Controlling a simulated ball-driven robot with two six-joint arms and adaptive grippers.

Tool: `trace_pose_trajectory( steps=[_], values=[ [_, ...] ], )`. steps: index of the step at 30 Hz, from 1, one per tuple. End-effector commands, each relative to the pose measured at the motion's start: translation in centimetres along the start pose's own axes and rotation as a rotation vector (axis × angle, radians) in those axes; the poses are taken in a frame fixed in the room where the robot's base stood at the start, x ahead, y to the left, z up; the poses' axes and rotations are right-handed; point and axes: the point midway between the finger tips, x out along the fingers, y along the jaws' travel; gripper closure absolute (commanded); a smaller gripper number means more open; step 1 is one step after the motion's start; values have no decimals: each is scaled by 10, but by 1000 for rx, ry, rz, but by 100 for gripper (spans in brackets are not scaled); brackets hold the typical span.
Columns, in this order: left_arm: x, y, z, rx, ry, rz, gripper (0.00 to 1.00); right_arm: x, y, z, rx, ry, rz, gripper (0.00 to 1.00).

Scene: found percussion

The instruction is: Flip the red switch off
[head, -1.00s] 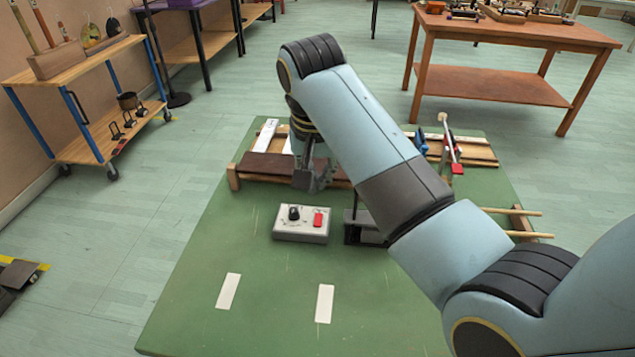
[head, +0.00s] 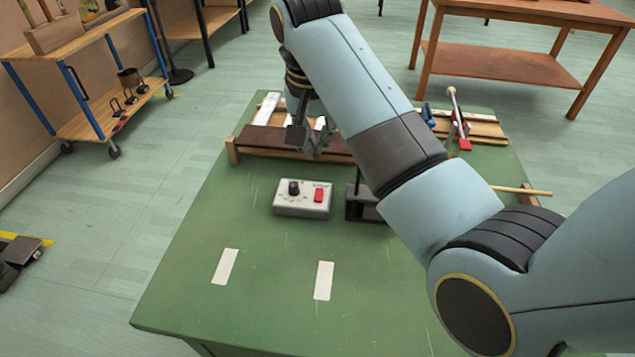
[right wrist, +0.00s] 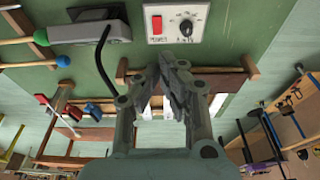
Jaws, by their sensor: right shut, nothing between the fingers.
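The red switch (head: 318,195) is a small red rocker on the right side of a light grey control box (head: 286,212), beside a black knob (head: 294,188). The box sits on the green table, and the switch also shows in the right wrist view (right wrist: 157,25). I cannot tell its on or off position. My right gripper (head: 318,152) is shut and empty, above the wooden bar instrument behind the box. Its fingertips (right wrist: 175,56) point towards the box in the right wrist view and are apart from the switch. My left gripper is not in view.
The wooden bar instrument (head: 262,140) lies behind the box. A dark block with an upright rod (head: 358,208) stands just right of it. Two white strips (head: 225,267) mark the clear front of the green table (head: 190,290).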

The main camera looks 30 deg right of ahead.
Motion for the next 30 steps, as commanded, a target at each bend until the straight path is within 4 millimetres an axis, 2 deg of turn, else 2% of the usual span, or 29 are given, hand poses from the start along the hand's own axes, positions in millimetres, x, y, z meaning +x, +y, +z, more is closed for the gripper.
trace_pose_trajectory(
  steps=[5, 12, 18, 24, 30],
  values=[
    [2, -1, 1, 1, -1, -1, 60, 29, 2, 1, -1, -2, 5, 100],
    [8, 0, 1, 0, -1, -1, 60, 82, 1, 1, -1, -3, 4, 100],
    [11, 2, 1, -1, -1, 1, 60, 116, 1, 1, 0, -3, 3, 100],
    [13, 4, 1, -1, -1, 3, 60, 133, 1, 1, 0, -1, 1, 100],
    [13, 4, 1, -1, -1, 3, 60, 135, 1, 0, 0, 0, 0, 100]
  ],
)
